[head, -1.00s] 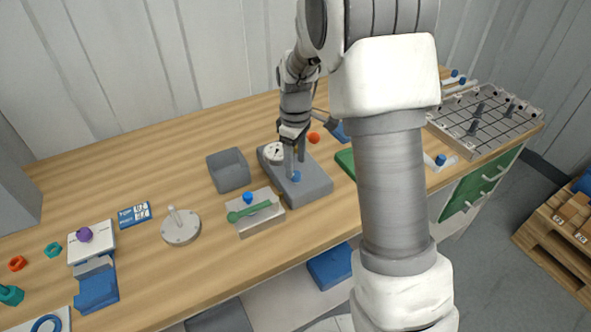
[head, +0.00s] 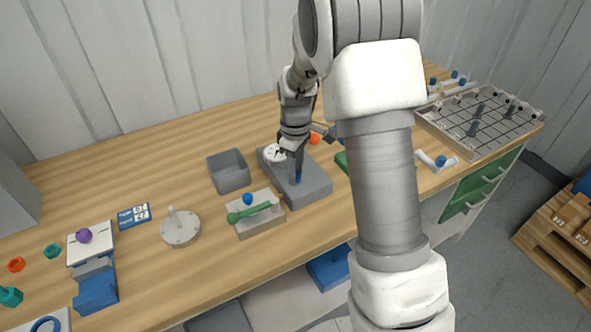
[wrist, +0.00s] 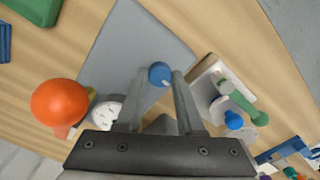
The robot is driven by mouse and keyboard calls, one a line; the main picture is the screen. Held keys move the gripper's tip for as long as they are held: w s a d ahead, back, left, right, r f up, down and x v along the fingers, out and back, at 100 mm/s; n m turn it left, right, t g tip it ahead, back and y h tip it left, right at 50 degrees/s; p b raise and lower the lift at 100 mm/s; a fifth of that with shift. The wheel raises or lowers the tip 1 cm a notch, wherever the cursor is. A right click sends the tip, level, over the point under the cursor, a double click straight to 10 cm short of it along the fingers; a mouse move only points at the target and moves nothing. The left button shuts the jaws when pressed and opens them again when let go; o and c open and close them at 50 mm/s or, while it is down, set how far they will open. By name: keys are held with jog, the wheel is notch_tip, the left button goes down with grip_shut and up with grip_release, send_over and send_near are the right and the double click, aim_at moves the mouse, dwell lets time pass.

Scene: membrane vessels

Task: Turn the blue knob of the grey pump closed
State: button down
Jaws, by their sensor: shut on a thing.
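The grey pump (head: 316,190) is a flat grey block on the table with a white round gauge (head: 274,153) at its back left; the pump also shows in the wrist view (wrist: 135,45). Its blue knob (head: 298,179) is partly hidden by my fingers in the head view. In the wrist view the blue knob (wrist: 159,74) sits between my fingertips, and a pale mark shows on it. My gripper (head: 296,172) points down over the pump and is shut on the knob, with one finger on each side in the wrist view (wrist: 160,78).
Left of the pump are a grey bin (head: 229,171) and a metal block (head: 262,222) with a green handle and a blue knob. An orange ball-shaped thing (wrist: 59,102) is close by the gauge. A grid rack (head: 480,120) stands at the far right.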

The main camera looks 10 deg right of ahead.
jog(key=shift+m, duration=0.4)
jog(key=m, duration=0.3)
jog(key=shift+m, duration=0.4)
jog(key=m, duration=0.4)
jog(key=shift+m, duration=0.3)
jog(key=m+p, duration=0.1)
jog(key=m, duration=0.3)
jog(key=shift+r, duration=0.1)
jog(key=shift+m+p, duration=0.45)
jog(key=shift+m, duration=1.95)
jog(key=c, duration=0.5)
grip_release()
